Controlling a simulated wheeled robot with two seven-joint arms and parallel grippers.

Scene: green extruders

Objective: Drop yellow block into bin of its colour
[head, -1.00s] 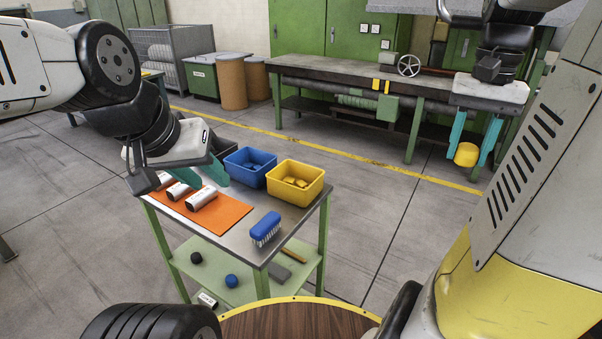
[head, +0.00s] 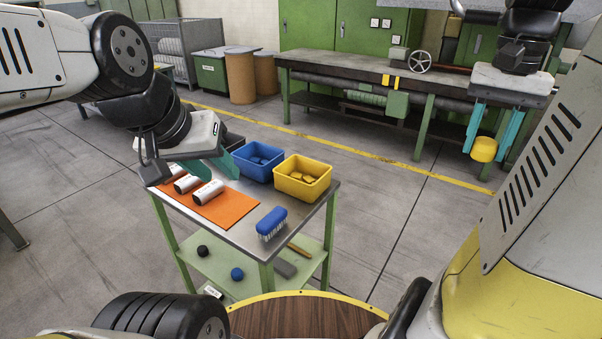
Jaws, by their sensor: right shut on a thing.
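The yellow block (head: 484,149) is a small rounded piece at the right. My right gripper (head: 488,143) is shut on it, its teal fingers pointing down, in front of the green workbench and well right of the cart. The yellow bin (head: 318,190) stands on the cart's back right corner with several yellow pieces inside. The blue bin (head: 258,174) stands left of it with blue pieces inside. My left gripper (head: 222,166) is over the cart's left part, near the blue bin; its teal fingers look apart and empty.
The cart top (head: 250,239) carries an orange mat (head: 228,209) with white cylinders (head: 208,192) and a blue brush (head: 271,222). A dark bin, partly hidden, is behind my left gripper. The workbench (head: 350,69) stands behind. Open floor lies between the cart and the workbench.

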